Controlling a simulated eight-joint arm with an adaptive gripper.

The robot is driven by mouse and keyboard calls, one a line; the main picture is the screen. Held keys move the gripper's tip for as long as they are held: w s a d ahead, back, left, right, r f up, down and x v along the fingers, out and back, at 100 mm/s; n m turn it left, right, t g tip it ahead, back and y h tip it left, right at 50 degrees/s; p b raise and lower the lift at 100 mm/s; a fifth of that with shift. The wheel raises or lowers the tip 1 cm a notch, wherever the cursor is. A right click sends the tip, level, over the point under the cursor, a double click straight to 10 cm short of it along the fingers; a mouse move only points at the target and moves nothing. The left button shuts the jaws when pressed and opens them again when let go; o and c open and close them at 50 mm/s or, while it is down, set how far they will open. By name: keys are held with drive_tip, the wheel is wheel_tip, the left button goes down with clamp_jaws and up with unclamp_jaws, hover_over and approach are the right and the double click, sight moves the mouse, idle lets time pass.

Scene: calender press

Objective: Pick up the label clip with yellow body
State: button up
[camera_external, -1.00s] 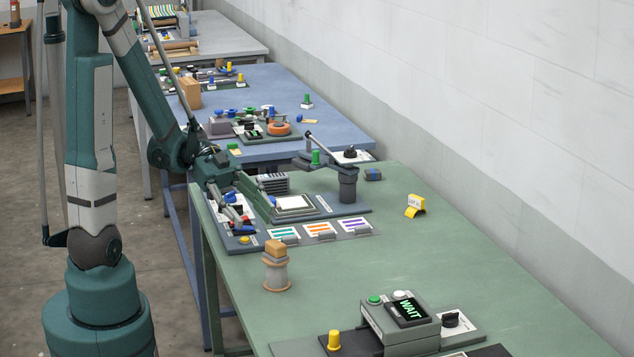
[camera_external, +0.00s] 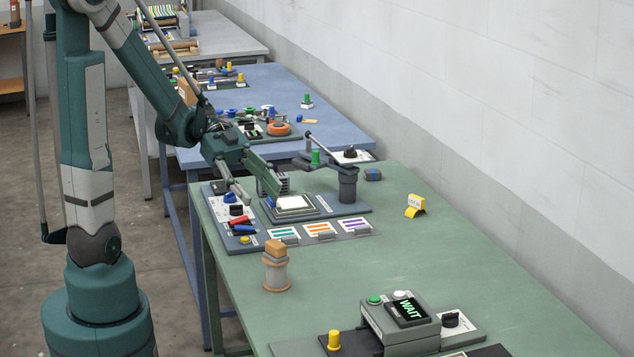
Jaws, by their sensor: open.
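A yellow piece with a white printed label on its upper part (camera_external: 415,206) stands alone on the green table, right of the press; it looks like the yellow-bodied label clip. A small round yellow piece (camera_external: 245,239) also shows at the near corner of the grey-blue tray at the left. My gripper (camera_external: 262,197) is open, its two long fingers spread and pointing down over the area between that tray and the press bed. It appears empty and well left of the labelled yellow piece. Whether the fingertips touch anything below cannot be told.
The tray (camera_external: 219,209) holds blue, black and red pieces. The press base (camera_external: 330,205) has a lever and post. Striped cards (camera_external: 319,230) lie in front. A wooden-topped spool (camera_external: 276,268) and a WAIT console (camera_external: 400,320) stand nearer. The table's middle is clear.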

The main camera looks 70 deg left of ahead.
drive_tip(key=w+a+g+y+p, duration=0.15)
drive_tip(key=w+a, duration=0.25)
drive_tip(key=w, duration=0.4)
drive_tip(key=w+a+y+p, duration=0.1)
drive_tip(key=w+a+p, duration=0.2)
drive_tip(key=w+a, duration=0.35)
drive_tip(key=w+a+y+p, duration=0.1)
drive_tip(key=w+a+p, duration=0.15)
drive_tip(key=w, duration=0.65)
drive_tip(key=g+y+p, duration=0.1)
drive_tip(key=y+p, duration=0.4)
hover_over(416, 196)
drive_tip(key=s+a, duration=0.1)
drive_tip(key=a, duration=0.2)
wheel_tip(416, 196, down, 8)
drive_tip(key=shift+d+f, duration=0.2)
drive_tip(key=shift+f, duration=0.05)
drive_tip(key=shift+h, duration=0.25)
drive_tip(key=shift+x, duration=1.3)
drive_tip(key=shift+x, duration=2.6)
drive_tip(key=shift+s, duration=0.15)
drive_tip(key=shift+c, duration=0.3)
